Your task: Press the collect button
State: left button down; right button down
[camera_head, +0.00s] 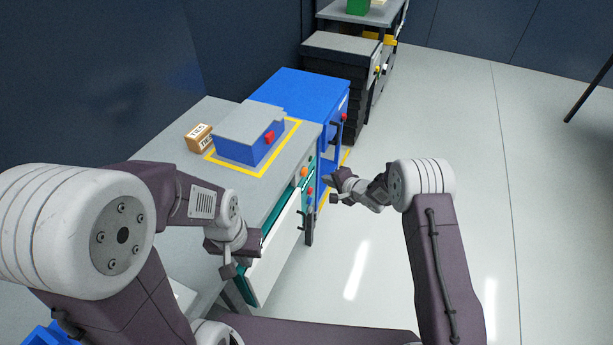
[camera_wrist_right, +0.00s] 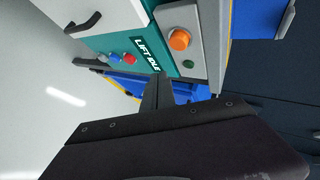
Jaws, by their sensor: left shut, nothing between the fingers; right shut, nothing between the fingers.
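A teal control panel (camera_wrist_right: 120,55) carries a label reading "LIFT IDLE", with a red button (camera_wrist_right: 130,58) and a blue button (camera_wrist_right: 115,57) beside it. A grey box (camera_wrist_right: 180,20) holds a large orange button (camera_wrist_right: 179,39) and a small green button or lamp (camera_wrist_right: 188,64). No label reading collect is legible. My right gripper (camera_wrist_right: 160,78) is shut and empty, its tip in front of the panel near the label; contact cannot be told. In the head view it (camera_head: 328,181) is just right of the panel. My left gripper (camera_head: 258,242) is shut and empty beside the bench's pale front.
A grey bench (camera_head: 185,130) bears a blue grey-topped unit (camera_head: 240,146) inside yellow lines and a small brown carton (camera_head: 199,137). A blue cabinet (camera_head: 305,88) and dark stacked trays (camera_head: 332,75) stand behind.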

aim_at(304, 172)
jog(key=shift+w+a, duration=0.3)
jog(key=shift+a, duration=0.65)
jog(key=shift+w+a, duration=0.3)
jog(key=shift+a, duration=0.6)
dwell(0.6)
jog(key=shift+w+a+p, duration=0.15)
jog(key=shift+a+p, duration=0.2)
jog(key=shift+a, duration=0.05)
jog(key=shift+w+a, duration=0.15)
jog(key=shift+a, duration=0.35)
dwell(0.6)
jog(key=shift+d, duration=0.1)
jog(key=shift+s+d+p, duration=0.3)
jog(key=shift+d+p, duration=0.3)
jog(key=shift+d, duration=0.2)
